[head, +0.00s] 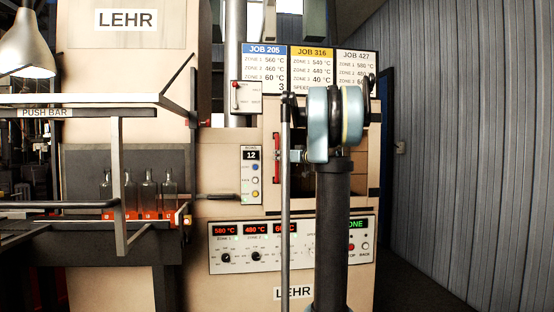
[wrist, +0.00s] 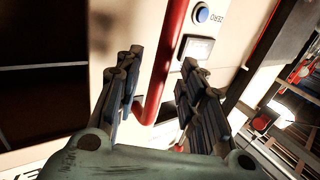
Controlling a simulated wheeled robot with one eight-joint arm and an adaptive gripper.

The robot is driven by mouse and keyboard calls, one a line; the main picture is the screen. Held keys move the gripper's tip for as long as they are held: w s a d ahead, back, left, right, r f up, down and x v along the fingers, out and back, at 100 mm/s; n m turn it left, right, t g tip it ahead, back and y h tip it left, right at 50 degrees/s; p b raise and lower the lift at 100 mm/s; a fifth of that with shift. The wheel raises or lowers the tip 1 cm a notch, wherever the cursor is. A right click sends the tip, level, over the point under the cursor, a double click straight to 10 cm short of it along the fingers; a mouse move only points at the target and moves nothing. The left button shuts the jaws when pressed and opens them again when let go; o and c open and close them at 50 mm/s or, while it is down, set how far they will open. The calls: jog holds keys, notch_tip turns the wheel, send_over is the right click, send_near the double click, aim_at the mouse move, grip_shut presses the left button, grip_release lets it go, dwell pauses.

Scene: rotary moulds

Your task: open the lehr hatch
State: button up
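The cream lehr (head: 225,240) fills the middle of the head view. Its hatch area, with dark and brown panels (head: 358,160), is partly hidden behind my arm. A red upright bar handle (head: 276,148) shows at the left of that area. In the wrist view the red handle (wrist: 167,70) runs between the fingers of my gripper (wrist: 162,70). The fingers are apart, one on each side of the bar, and I see no clear grip on it. Dark panels (wrist: 40,100) lie left of the handle. I cannot tell how far the hatch stands open.
A control box reading 12 (head: 250,174) is left of the handle. A temperature panel (head: 240,248) is below. At the left, several glass bottles (head: 148,190) stand under a push bar (head: 75,112). Job boards (head: 310,68) hang above. A striped wall (head: 470,140) bounds the right.

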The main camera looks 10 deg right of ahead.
jog(key=shift+x, duration=1.8)
jog(key=shift+c, duration=0.2)
grip_shut()
